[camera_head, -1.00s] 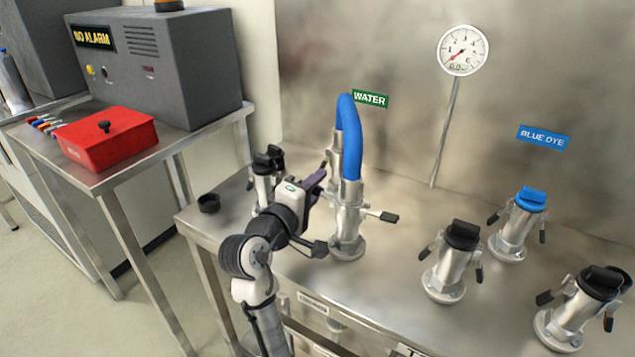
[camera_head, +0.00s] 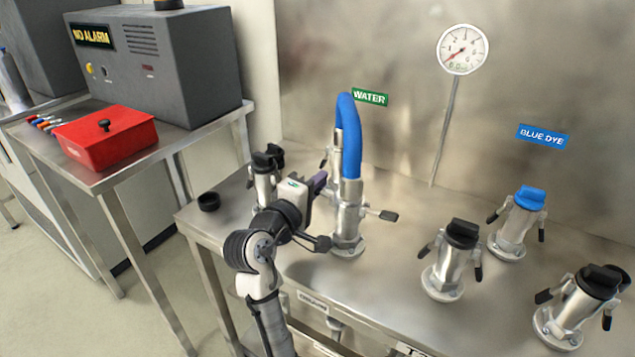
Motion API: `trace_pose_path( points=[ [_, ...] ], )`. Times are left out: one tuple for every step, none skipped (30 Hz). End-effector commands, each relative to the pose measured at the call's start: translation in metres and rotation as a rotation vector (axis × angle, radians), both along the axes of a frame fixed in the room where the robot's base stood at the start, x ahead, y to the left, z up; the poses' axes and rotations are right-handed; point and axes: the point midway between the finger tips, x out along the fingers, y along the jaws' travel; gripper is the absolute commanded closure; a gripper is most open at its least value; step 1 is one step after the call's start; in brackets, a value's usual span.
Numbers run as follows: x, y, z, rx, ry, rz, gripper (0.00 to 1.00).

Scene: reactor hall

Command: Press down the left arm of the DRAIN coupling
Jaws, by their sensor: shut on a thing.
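A metal coupling (camera_head: 348,222) stands upright on the steel table with a blue hose (camera_head: 351,140) on top, looping back to another coupling behind it. My gripper (camera_head: 321,180), with purple fingers, is at the left side of this coupling, by the upper body. It is shut; what lies between the fingers is mostly hidden and appears to be the coupling's left arm, which I cannot see clearly.
A coupling with a black cap (camera_head: 265,178) stands close left of my gripper, near a loose black cap (camera_head: 209,201). More capped couplings (camera_head: 450,260) stand right, one with a blue cap (camera_head: 529,198). A gauge (camera_head: 463,50) is behind. A red box (camera_head: 105,138) sits on the side table.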

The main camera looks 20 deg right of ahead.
Motion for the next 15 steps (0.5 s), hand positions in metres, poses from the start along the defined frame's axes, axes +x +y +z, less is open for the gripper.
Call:
trace_pose_path(
  points=[
    [0.000, 0.000, 0.000, -0.004, 0.011, 0.000, 1.00],
    [0.000, 0.000, -0.001, -0.010, 0.018, 0.000, 1.00],
    [0.000, 0.000, -0.001, -0.019, 0.031, 0.000, 1.00],
    [0.000, 0.000, -0.002, -0.026, 0.042, 0.000, 1.00],
    [0.000, 0.001, -0.002, -0.036, 0.052, 0.000, 1.00],
    [0.001, 0.001, -0.003, -0.049, 0.071, 0.001, 1.00],
    [0.001, 0.001, -0.004, -0.060, 0.086, 0.001, 1.00],
    [0.001, 0.001, -0.005, -0.073, 0.103, 0.000, 1.00],
    [0.001, 0.000, -0.006, -0.091, 0.126, 0.000, 1.00],
    [0.000, 0.000, -0.007, -0.106, 0.146, 0.000, 1.00],
    [0.000, 0.000, -0.008, -0.121, 0.166, 0.001, 1.00],
    [0.000, 0.001, -0.009, -0.142, 0.193, 0.001, 1.00],
    [0.000, 0.001, -0.011, -0.158, 0.215, 0.003, 1.00],
    [0.000, 0.000, -0.012, -0.176, 0.237, 0.002, 1.00],
    [-0.001, 0.000, -0.014, -0.199, 0.267, 0.001, 1.00]
  ],
)
